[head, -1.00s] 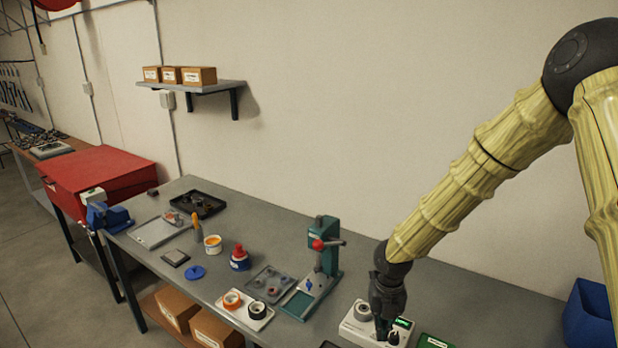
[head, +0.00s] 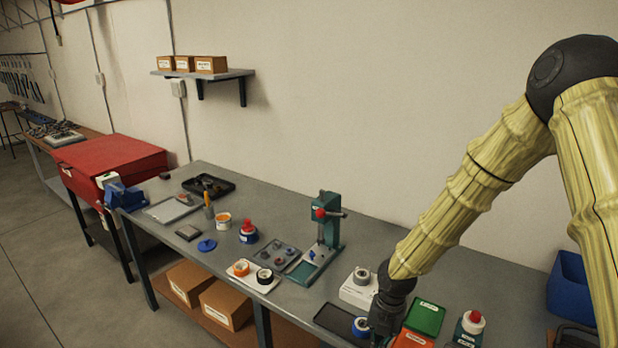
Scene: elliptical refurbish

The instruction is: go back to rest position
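My arm, in a yellow ribbed sleeve, comes in from the right of the head view. My gripper (head: 383,325) is a dark shape low over the bench, at the front part beside the red and green boxes. Its fingertips point down and are partly cut off or hidden near the frame's bottom edge, so I cannot tell whether they are open or hold anything. A blue-and-white round item (head: 361,327) lies just left of the gripper, on or by a dark tray (head: 334,318).
The grey bench (head: 400,240) carries a green press (head: 326,225), a white device (head: 358,290), a green box (head: 425,317), a red-capped bottle (head: 470,325) and a white tray with tape rolls (head: 252,275). A blue bin (head: 568,287) stands right.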

